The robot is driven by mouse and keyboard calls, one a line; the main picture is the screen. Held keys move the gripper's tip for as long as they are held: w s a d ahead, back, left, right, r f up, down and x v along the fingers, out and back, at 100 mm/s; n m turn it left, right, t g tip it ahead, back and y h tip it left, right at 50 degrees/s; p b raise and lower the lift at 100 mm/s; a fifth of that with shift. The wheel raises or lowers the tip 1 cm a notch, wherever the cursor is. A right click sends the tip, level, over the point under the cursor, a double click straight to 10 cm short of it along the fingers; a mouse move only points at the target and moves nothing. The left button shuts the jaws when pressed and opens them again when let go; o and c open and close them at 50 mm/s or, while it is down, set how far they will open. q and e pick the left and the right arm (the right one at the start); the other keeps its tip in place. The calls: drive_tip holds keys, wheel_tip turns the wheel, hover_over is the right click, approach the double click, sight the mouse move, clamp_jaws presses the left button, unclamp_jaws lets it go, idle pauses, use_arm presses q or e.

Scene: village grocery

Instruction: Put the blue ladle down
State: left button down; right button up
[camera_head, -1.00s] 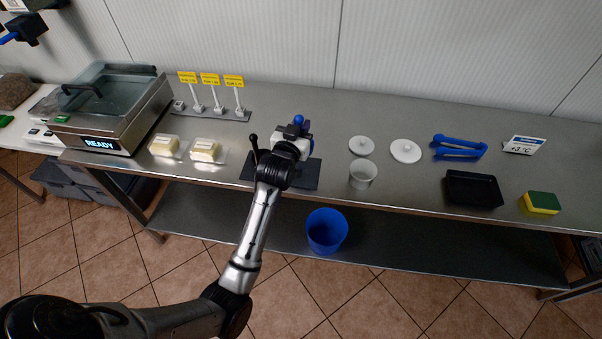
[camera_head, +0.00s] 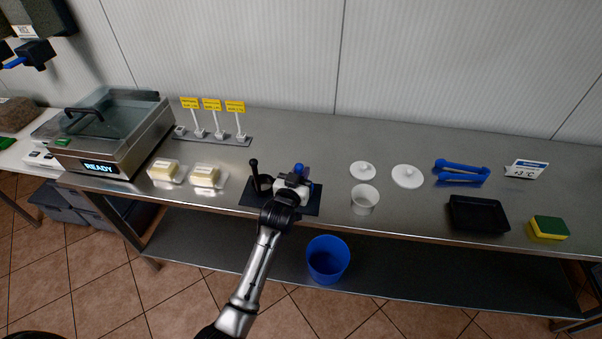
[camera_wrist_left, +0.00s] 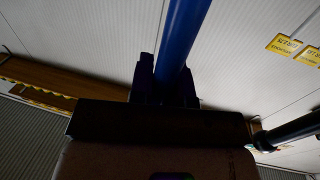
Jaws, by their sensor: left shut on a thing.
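The blue ladle shows as a blue tip (camera_head: 299,169) just past my left gripper (camera_head: 294,181) in the head view. In the left wrist view its blue shaft (camera_wrist_left: 183,35) runs up and away from between the dark fingers (camera_wrist_left: 165,88). My left gripper is shut on it, above or at the dark mat (camera_head: 313,207) on the steel counter. The ladle's bowl is hidden, and I cannot tell whether it touches the mat. My right gripper is not in view.
A black upright handle (camera_head: 254,168) stands close left of my gripper. Butter packs (camera_head: 206,176) lie farther left. A white cup (camera_head: 365,200), white lids (camera_head: 407,176), blue tongs (camera_head: 461,172) and a black tray (camera_head: 478,214) are to the right. A blue bucket (camera_head: 328,260) is below.

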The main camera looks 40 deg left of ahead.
use_arm(q)
drive_tip(key=shift+f, duration=0.1)
drive_tip(key=c, duration=1.5)
unclamp_jaws()
drive_tip(key=o, duration=0.4)
